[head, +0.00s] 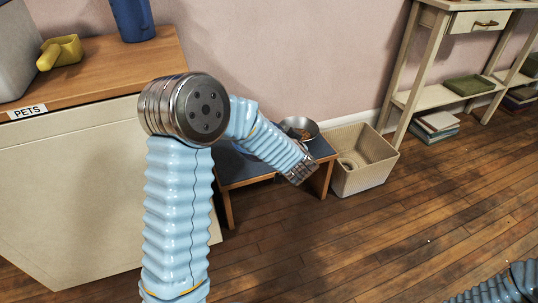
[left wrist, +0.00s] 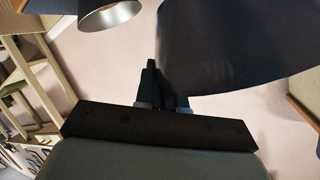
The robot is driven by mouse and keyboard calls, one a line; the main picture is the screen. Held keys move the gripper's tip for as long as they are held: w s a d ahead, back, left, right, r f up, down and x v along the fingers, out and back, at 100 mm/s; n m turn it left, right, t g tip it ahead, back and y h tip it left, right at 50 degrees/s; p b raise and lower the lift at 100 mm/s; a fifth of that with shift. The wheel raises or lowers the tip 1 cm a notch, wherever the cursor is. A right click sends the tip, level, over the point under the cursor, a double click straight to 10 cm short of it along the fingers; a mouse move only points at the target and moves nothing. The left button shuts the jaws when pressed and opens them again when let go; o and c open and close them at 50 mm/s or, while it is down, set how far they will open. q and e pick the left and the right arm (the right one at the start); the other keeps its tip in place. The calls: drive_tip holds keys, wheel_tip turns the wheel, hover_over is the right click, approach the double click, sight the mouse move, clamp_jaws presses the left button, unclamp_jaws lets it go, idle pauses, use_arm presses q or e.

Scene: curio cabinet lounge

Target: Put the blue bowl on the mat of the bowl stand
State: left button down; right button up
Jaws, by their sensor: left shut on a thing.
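The bowl stand (head: 228,207) is a low wooden stand beside the cabinet, topped with a dark blue-grey mat (head: 321,148). A metal bowl (head: 298,126) with brown contents sits at its back; a silver bowl also shows in the left wrist view (left wrist: 110,16). My left gripper (head: 300,172) is at the stand's front edge in the head view. In the left wrist view my left gripper (left wrist: 150,82) is shut on the wall of a large dark bowl, the blue bowl (left wrist: 235,48). In the head view my arm and hand hide this bowl. My right gripper is out of view.
A cream woven basket (head: 362,160) stands right of the stand. The cabinet marked PETS (head: 90,180) is at left, with a yellow scoop (head: 60,51) and a blue canister (head: 131,20) on top. A shelf unit (head: 405,75) stands at back right.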

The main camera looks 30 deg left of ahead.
use_arm(q)
drive_tip(key=shift+n+g+y, duration=0.3)
drive_tip(key=shift+n+y, duration=0.1)
drive_tip(key=shift+y, duration=0.2)
drive_tip(key=a, duration=0.1)
drive_tip(key=a+f, duration=0.1)
drive_tip(key=w+a+f+b, duration=0.1)
drive_tip(key=a, duration=0.1)
drive_tip(key=shift+a, duration=0.1)
drive_tip(key=w+a+f+b, duration=0.3)
drive_tip(key=w+a+f, duration=0.5)
drive_tip(key=f, duration=0.2)
drive_tip(key=f+b, duration=0.1)
drive_tip(key=shift+w+a+f, duration=0.15)
drive_tip(key=shift+w+f, duration=0.05)
drive_tip(key=shift+f, duration=0.2)
drive_tip(key=c, duration=1.2)
unclamp_jaws()
drive_tip(key=shift+s, duration=0.1)
